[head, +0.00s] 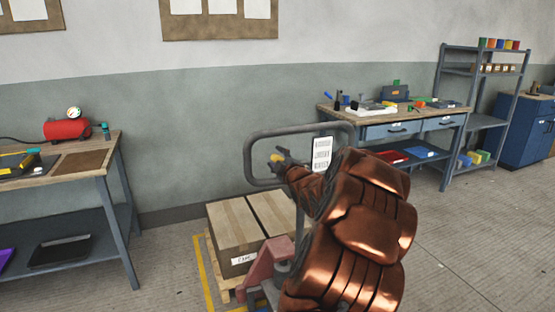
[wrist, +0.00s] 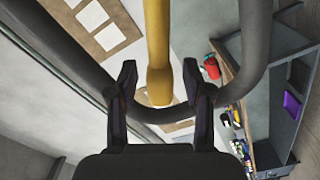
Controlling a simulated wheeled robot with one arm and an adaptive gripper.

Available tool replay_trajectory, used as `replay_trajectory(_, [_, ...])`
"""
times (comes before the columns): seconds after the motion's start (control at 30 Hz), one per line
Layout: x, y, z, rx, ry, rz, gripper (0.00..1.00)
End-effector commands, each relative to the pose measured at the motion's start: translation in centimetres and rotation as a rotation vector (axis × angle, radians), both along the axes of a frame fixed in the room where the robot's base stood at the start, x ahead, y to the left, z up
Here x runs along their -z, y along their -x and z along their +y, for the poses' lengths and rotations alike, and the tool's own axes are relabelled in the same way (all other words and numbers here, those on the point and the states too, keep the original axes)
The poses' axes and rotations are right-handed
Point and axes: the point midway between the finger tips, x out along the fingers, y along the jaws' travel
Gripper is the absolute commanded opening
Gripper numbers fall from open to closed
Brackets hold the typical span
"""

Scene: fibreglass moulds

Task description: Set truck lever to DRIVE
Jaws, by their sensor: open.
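The truck's grey loop handle (head: 250,160) stands upright in the head view, and its grey tube also curves through the wrist view (wrist: 260,50). The yellow lever (wrist: 158,45) comes down from the top of the wrist view, with its thicker end between my fingers. My gripper (wrist: 159,78) is open, with one finger on each side of the lever and a visible gap to both. In the head view my gripper (head: 279,157) is inside the loop, and only a little yellow of the lever shows beside it. My arm hides much of the truck.
Cardboard boxes (head: 235,235) sit on a wooden pallet low beside the reddish truck body (head: 265,265). A white sheet (head: 323,153) is on the handle's right side. A workbench (head: 110,165) stands left, another (head: 440,122) at the back right. Open floor lies at right.

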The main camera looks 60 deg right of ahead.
Motion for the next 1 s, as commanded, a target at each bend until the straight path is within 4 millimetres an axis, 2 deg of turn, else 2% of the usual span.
replay_trajectory(0.17, [0.01,0.0,0.02,0.0,0.0,0.0,0.5])
replay_trajectory(0.67, [0.02,0.0,0.03,0.0,-0.001,-0.001,0.0])
replay_trajectory(1.0, [0.03,0.01,0.04,0.0,-0.001,-0.001,0.0])
